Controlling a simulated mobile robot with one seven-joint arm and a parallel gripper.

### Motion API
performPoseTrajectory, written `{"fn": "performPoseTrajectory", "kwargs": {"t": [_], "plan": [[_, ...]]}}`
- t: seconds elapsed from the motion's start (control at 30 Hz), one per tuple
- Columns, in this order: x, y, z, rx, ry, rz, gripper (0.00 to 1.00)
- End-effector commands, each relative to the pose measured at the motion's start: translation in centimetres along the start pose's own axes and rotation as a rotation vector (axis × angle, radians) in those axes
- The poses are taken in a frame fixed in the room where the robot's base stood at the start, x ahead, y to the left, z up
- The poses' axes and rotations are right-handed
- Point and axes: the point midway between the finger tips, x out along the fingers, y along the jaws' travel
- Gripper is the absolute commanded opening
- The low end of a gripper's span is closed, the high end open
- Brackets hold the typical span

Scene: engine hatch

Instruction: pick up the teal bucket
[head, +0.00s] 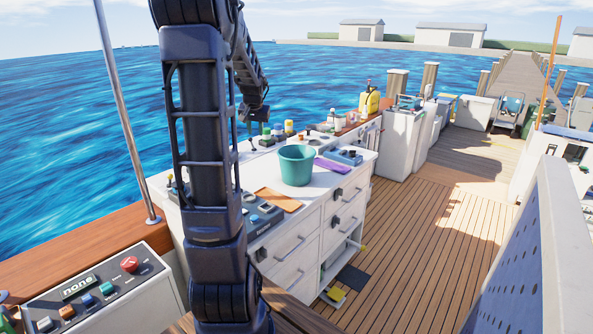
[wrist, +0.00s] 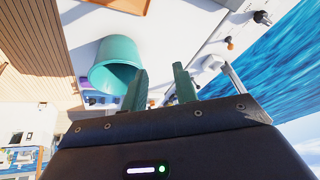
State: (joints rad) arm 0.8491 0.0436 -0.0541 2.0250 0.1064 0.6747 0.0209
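The teal bucket (head: 297,166) stands upright on the white counter (head: 321,204) in the head view, near the counter's middle. In the wrist view the bucket (wrist: 114,62) is at the upper left, its open mouth turned toward the camera. My gripper (wrist: 161,80) shows two green fingers spread apart with nothing between them. The left finger overlaps the bucket's lower right edge in the picture; I cannot tell whether they touch. In the head view my gripper (head: 253,124) hangs above and to the left of the bucket, partly hidden by my arm.
An orange-brown board (head: 279,200) and a purple cloth (head: 333,166) lie beside the bucket. A blue-grey device (head: 346,157) stands to its right. Several small bottles and jars line the back of the counter. A yellow container (head: 369,102) stands farther back. The wooden deck (head: 415,240) at right is largely clear.

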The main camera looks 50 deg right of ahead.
Motion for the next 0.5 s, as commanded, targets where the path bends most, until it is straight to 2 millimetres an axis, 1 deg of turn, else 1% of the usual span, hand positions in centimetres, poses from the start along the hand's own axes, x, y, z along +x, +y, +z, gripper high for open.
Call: {"fn": "performPoseTrajectory", "kwargs": {"t": [0.03,0.07,0.1,0.17,0.2,0.27,0.3,0.4,0.5], "plan": [[1.4,2.5,-1.4,0.043,-0.001,0.017,0.29],[2.1,4.0,-2.1,0.067,0.002,0.026,0.29],[3.0,5.9,-3.1,0.097,0.006,0.037,0.29],[4.5,8.8,-4.3,0.142,0.01,0.055,0.29],[5.4,10.8,-5.0,0.171,0.014,0.066,0.29],[6.6,13.7,-5.9,0.211,0.018,0.082,0.29],[7.3,15.4,-6.4,0.235,0.02,0.092,0.29],[8.8,19.1,-7.2,0.284,0.027,0.111,0.29],[9.7,21.4,-7.5,0.314,0.032,0.123,0.29]]}}
